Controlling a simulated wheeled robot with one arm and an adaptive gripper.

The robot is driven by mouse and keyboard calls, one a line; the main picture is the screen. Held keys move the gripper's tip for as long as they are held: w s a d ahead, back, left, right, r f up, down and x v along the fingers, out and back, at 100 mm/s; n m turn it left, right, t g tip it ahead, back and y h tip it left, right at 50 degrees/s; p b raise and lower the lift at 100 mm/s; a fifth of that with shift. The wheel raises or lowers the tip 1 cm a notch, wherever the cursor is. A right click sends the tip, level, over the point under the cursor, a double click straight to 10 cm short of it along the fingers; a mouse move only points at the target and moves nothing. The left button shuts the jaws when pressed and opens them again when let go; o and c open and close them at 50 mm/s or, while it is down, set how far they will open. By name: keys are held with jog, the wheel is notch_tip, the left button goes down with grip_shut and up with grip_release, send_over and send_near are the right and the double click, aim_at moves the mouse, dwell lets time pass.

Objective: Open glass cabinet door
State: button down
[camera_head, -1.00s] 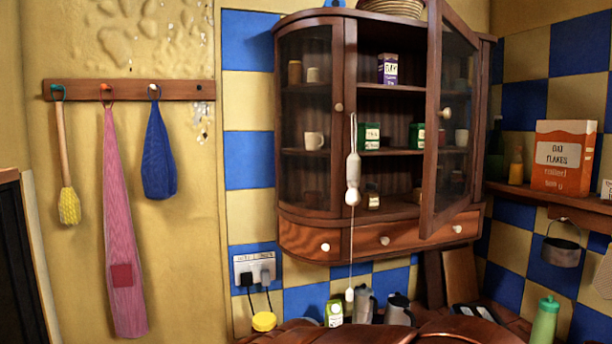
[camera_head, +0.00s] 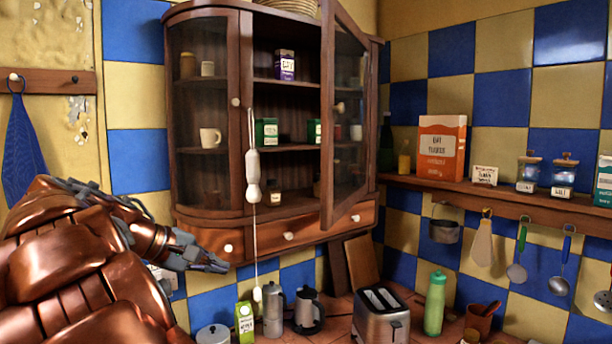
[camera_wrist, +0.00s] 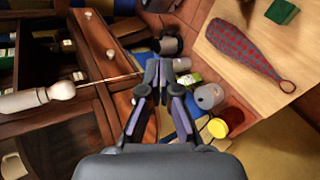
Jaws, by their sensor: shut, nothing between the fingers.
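The wooden wall cabinet (camera_head: 230,213) has a glass door (camera_head: 345,120) at its right, which stands swung outward with a round white knob (camera_head: 340,107). Open shelves with boxes and a small bottle show to the left of the door. The rounded left glass panel (camera_head: 203,110) is closed. In the wrist view my gripper (camera_wrist: 157,92) is shut and empty.
A pull cord with a white wooden handle (camera_head: 253,177) hangs before the cabinet. Below stand a toaster (camera_head: 381,318), a green bottle (camera_head: 435,303), metal pots and a carton (camera_head: 244,322). A shelf (camera_head: 500,195) with jars and a cereal box (camera_head: 441,147) runs along the right wall.

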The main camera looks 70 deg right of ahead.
aim_at(321, 172)
jog(key=w+d+r+m+g+h, duration=0.1)
jog(key=d+r+m+g+h, duration=0.4)
jog(key=d+r, duration=0.95)
jog(key=shift+s+d+r+m+g+y+b, duration=0.45)
jog(key=shift+s+d, duration=0.45)
jog(key=shift+s, duration=1.1)
jog(key=shift+s+d+r+m+g+y+b, duration=0.2)
jog(key=shift+s+d+g+y+b, duration=0.25)
jog(key=shift+s+d, duration=1.05)
jog(key=shift+s+d+r+m+g+y+b, duration=0.35)
jog(key=shift+s+g+b, duration=0.25)
jog(key=shift+s, duration=1.9)
jog(key=shift+s, duration=0.15)
